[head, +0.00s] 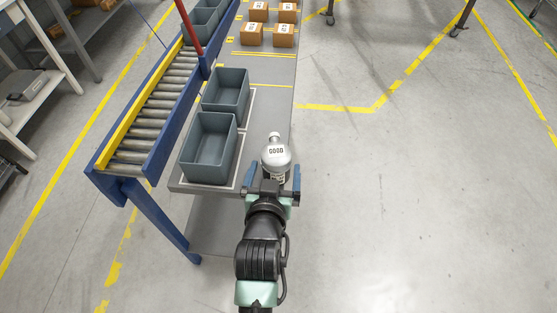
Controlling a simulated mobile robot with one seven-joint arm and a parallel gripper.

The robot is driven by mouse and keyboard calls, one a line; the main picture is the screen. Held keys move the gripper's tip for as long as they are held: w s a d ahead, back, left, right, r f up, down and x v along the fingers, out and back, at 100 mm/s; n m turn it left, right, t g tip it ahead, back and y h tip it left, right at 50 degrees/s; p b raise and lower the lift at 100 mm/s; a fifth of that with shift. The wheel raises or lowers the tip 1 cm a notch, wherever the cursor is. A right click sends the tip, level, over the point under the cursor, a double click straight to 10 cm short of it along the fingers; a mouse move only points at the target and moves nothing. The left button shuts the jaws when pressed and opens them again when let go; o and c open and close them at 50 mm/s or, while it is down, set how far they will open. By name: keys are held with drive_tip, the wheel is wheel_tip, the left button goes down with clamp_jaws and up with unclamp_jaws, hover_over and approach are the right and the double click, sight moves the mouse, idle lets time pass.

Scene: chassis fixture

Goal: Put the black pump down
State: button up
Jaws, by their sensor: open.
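A silver-grey, rounded pump-like thing (276,156) with dark printed marks stands at the near end of the grey table (266,108), close to its right edge. I see no black pump on the table. My gripper (273,174) is open, with one blue finger on each side of this thing's lower part. I cannot tell whether the fingers touch it. The gripper's body hides its lower near side.
Two grey-blue bins, a near one (190,160) and a far one (225,72), stand left of the thing. A roller conveyor (160,105) runs along the left. Several cardboard boxes (252,34) sit farther back.

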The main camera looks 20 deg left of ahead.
drive_tip(key=shift+r+p+x, duration=0.15)
drive_tip(key=shift+p+x, duration=0.05)
drive_tip(key=shift+x, duration=1.45)
drive_tip(key=shift+r+p+x, duration=0.15)
drive_tip(key=shift+x, duration=1.55)
drive_tip(key=shift+w, duration=0.1)
drive_tip(key=shift+c, duration=0.2)
clamp_jaws()
drive_tip(key=shift+r, duration=0.1)
